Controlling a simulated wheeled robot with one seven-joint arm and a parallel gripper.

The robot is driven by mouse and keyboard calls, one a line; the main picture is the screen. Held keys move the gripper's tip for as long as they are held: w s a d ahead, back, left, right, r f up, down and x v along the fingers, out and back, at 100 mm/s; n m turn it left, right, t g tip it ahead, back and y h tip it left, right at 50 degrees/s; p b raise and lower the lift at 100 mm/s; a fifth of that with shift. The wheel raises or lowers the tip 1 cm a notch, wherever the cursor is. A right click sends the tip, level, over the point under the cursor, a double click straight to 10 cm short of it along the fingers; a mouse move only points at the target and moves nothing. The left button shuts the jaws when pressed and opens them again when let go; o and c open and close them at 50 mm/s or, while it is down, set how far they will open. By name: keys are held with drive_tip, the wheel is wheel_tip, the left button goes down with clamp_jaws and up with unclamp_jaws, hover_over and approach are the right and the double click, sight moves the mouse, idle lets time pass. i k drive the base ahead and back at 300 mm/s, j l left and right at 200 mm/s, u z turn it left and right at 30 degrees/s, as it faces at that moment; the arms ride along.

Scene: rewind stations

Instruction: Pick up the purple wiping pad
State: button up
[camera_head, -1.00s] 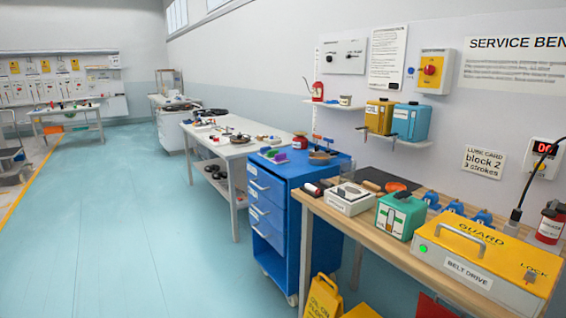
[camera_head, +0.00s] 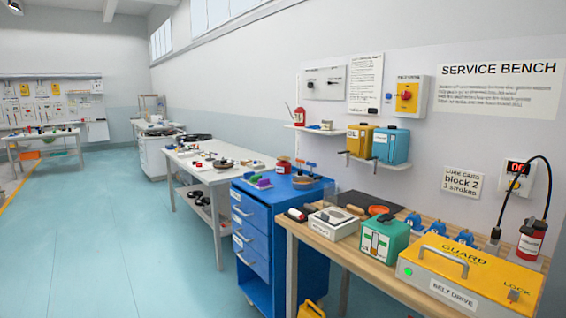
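The purple wiping pad (camera_head: 263,184) is small in the head view. It lies on the top of the blue drawer cart (camera_head: 262,206), near its left front edge, beside a small green item (camera_head: 254,178). The pad looks free, with nothing on it. My gripper is not in view.
A wooden service bench (camera_head: 385,272) stands right of the cart, bearing a yellow belt guard (camera_head: 480,262) and a green box (camera_head: 384,238). A white table (camera_head: 196,160) stands behind the cart. The blue floor (camera_head: 120,230) to the left is clear.

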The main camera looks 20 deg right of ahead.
sight(263, 184)
drive_tip(key=i+j, duration=0.35)
drive_tip(key=i, duration=0.2)
drive_tip(key=i+j, duration=0.4)
drive_tip(key=i, duration=0.2)
drive_tip(key=i+j, duration=0.35)
drive_tip(key=i, duration=0.2)
drive_tip(key=i+j, duration=0.4)
drive_tip(key=i, duration=0.15)
drive_tip(key=i+j, duration=0.25)
drive_tip(key=i, duration=0.25)
drive_tip(key=i+j+z, duration=0.1)
drive_tip(key=i+j, duration=0.15)
drive_tip(key=i, duration=0.55)
